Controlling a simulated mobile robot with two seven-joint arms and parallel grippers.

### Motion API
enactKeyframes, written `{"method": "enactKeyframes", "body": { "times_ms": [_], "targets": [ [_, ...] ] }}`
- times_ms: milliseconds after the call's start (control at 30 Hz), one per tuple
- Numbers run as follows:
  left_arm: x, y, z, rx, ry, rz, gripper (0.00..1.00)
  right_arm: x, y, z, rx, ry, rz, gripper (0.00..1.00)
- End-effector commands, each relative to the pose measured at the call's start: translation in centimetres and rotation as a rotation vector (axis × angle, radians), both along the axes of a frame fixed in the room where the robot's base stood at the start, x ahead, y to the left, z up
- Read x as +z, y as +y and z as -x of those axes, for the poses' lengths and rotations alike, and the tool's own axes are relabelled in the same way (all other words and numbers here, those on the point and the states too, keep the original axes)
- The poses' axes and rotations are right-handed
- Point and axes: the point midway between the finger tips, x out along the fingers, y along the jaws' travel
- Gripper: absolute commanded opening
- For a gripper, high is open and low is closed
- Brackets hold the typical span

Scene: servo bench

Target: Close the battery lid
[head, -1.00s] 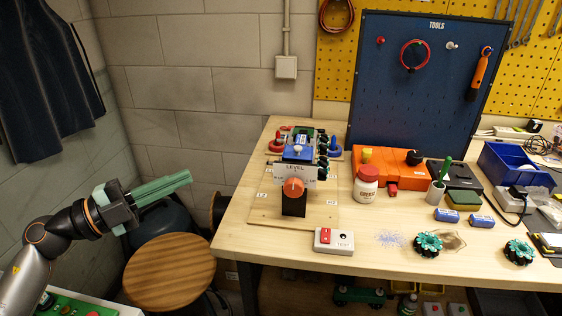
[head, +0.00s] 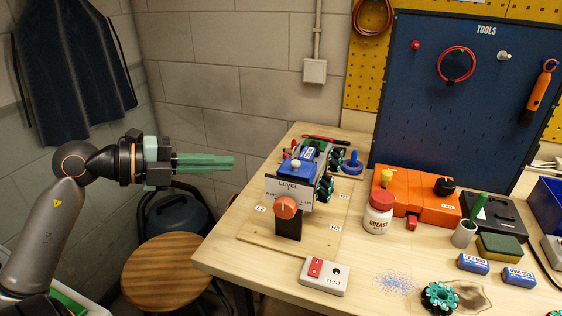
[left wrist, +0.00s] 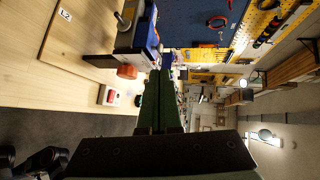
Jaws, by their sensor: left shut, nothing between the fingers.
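A small wheeled vehicle (head: 325,187) with dark green wheels sits on the wooden base board at the bench's left end. A blue part with a white knob (head: 296,165), which may be the battery lid, shows on its top; I cannot tell whether it is open or closed. The white LEVEL plate (head: 289,189) and an orange knob (head: 286,207) stand in front and partly hide it. My left gripper (head: 233,163) is shut and empty, left of the vehicle and apart from it. Its green fingers also show in the left wrist view (left wrist: 159,76). My right gripper is not in view.
A TEST switch box (head: 325,277), a grease jar (head: 378,213) and an orange case (head: 425,196) stand on the bench. Blue batteries (head: 474,264) lie at the right. A round stool (head: 168,272) stands below my left arm. The dark tool panel (head: 455,100) rises behind.

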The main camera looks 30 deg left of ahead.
Motion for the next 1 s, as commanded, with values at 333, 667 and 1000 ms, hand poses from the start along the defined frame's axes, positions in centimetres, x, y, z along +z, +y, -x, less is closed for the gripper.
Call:
{"method": "enactKeyframes", "body": {
  "times_ms": [333, 667, 1000],
  "targets": [
    [-1.3, -2.7, -4.4, -0.002, 0.001, -0.001, 0.00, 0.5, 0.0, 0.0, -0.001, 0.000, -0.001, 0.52],
    [-2.3, -4.8, -7.8, -0.001, -0.002, 0.000, 0.00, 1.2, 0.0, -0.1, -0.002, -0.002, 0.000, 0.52],
    [-3.0, -5.9, -9.6, -0.001, -0.001, 0.001, 0.00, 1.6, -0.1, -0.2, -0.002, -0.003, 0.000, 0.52]
  ]
}}
